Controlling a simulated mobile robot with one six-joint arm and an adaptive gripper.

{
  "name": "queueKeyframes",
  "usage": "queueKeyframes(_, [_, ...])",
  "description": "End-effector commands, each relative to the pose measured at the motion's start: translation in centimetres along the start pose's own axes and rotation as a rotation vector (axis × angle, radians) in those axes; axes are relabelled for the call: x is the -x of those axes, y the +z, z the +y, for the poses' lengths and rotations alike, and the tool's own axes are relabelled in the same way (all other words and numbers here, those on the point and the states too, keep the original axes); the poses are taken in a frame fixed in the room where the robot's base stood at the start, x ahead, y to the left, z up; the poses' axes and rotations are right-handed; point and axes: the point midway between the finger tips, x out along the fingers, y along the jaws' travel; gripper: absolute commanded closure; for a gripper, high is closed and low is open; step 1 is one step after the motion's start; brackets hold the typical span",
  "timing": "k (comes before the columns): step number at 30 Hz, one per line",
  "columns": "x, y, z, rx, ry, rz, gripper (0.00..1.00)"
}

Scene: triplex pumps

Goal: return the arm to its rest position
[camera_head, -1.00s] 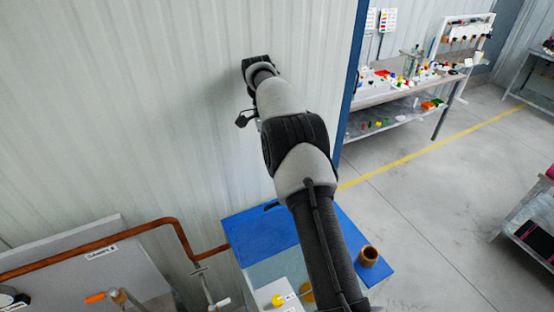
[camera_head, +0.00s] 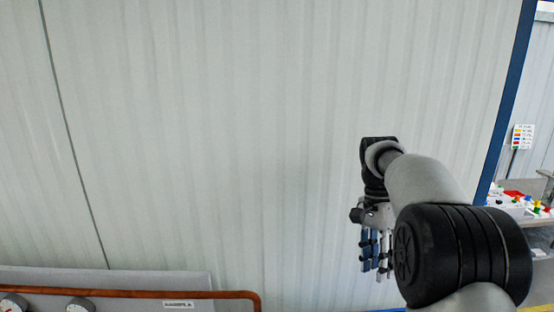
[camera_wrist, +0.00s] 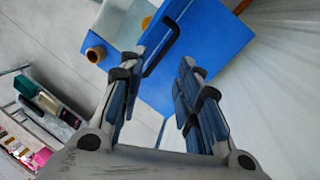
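My gripper (camera_head: 376,262) hangs fingers down from my wrist in the head view, in front of the pale corrugated wall. My arm reaches in from the lower right, bent at a black joint. In the wrist view, the two blue-and-grey fingers of my gripper (camera_wrist: 162,75) stand apart with nothing held between them. Beyond them is a blue-topped stand (camera_wrist: 215,50) with a black handle.
A brown cup (camera_wrist: 96,54) stands on the blue stand. A copper pipe (camera_head: 225,294) and panel run low at left. A workbench (camera_head: 530,212) with coloured parts is at right. A shelf (camera_wrist: 42,125) holds items at left in the wrist view.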

Motion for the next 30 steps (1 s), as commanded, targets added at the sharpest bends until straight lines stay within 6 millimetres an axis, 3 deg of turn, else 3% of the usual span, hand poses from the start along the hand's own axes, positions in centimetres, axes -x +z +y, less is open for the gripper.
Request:
queueKeyframes(8, [-2.1,5.5,4.3,0.299,-0.146,0.104,0.69])
queueKeyframes(14, [-5.6,9.6,8.0,0.511,-0.236,0.196,0.69])
queueKeyframes(20, [-11.1,13.3,11.6,0.716,-0.313,0.307,0.69])
queueKeyframes(24, [-16.1,15.6,13.7,0.855,-0.359,0.393,0.69])
queueKeyframes(30, [-22.6,17.9,15.8,1.015,-0.402,0.505,0.69])
